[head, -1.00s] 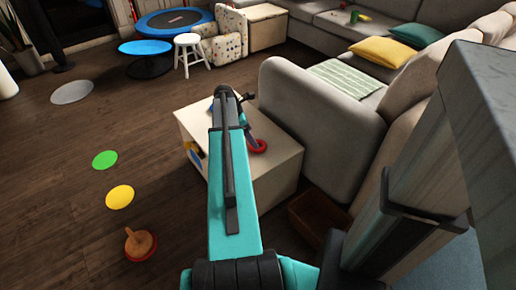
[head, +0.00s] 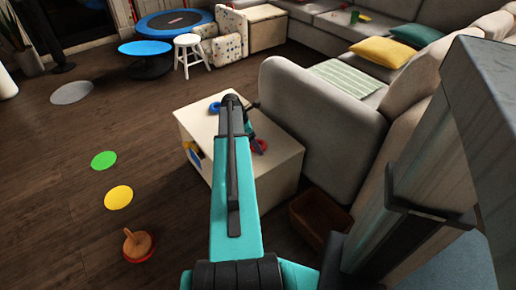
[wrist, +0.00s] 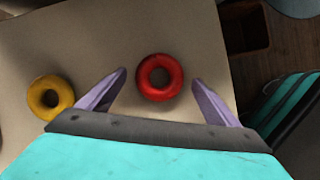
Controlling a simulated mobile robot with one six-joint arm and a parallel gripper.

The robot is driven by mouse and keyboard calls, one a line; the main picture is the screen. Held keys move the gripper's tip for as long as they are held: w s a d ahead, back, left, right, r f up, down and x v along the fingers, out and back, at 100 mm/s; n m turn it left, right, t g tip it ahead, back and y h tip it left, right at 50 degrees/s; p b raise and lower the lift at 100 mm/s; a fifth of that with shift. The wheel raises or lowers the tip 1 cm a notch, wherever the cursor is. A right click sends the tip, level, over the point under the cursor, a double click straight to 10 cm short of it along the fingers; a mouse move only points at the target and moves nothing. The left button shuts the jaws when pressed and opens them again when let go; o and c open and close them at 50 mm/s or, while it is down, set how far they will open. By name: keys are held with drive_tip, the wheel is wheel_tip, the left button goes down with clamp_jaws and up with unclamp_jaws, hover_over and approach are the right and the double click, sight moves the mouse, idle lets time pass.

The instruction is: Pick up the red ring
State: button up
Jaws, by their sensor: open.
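The red ring (wrist: 176,66) lies flat on the top of the white cabinet (wrist: 120,30). In the wrist view it sits between the two spread fingers of my gripper (wrist: 158,92), a little nearer the left one, with gaps on both sides. My gripper is open and empty; its height above the ring cannot be told. In the head view the red ring (head: 260,146) shows beside my arm, partly covered by it, on the cabinet (head: 200,120).
A yellow ring (wrist: 66,105) lies left of my gripper in the wrist view. A blue ring (head: 214,107) lies on the cabinet's far left. The grey sofa (head: 315,115) stands close on the right. A brown box (head: 318,215) is on the floor beside the cabinet.

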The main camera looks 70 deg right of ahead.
drive_tip(key=shift+s+d+f, duration=0.15)
drive_tip(key=shift+f, duration=0.35)
drive_tip(key=c, duration=1.1)
drive_tip(key=shift+r, duration=0.1)
drive_tip(key=shift+c, duration=0.2)
drive_tip(key=shift+r, duration=0.35)
wheel_tip(320, 180, up, 3)
drive_tip(key=shift+r+p, duration=0.1)
drive_tip(key=shift+p, duration=0.6)
drive_tip(key=a, duration=0.4)
drive_tip(key=w+a+p, duration=0.1)
drive_tip(key=a, duration=0.4)
drive_tip(key=a+r+p, duration=0.1)
drive_tip(key=a, duration=0.4)
drive_tip(key=shift+w, duration=0.25)
drive_tip(key=shift+w+a, duration=0.2)
drive_tip(key=shift+a, duration=0.75)
